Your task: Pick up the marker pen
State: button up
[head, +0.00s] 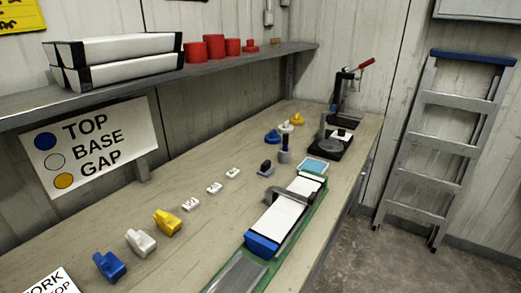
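I cannot clearly pick out a marker pen in the head view. The small items on the wooden bench (185,253) are too small to tell apart with certainty. A small dark piece (265,167) lies mid-bench. Just behind it stands an upright dark grey piece with a paler base (284,155). My gripper is not in view.
A green tray (281,250) holds a white core liner (285,216) with a blue end. Blue (109,267), white (140,243) and yellow (167,223) pieces stand front left. A black press (345,100) stands at the back. A shelf (215,72) overhangs the bench's left side.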

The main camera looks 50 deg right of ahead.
aim_at(285, 136)
jog(key=l+u, duration=0.2)
jog(key=l, duration=0.25)
jog(key=k+l+u, duration=0.2)
jog(key=l, duration=0.2)
jog(key=l+u, duration=0.2)
jog(key=l, duration=0.25)
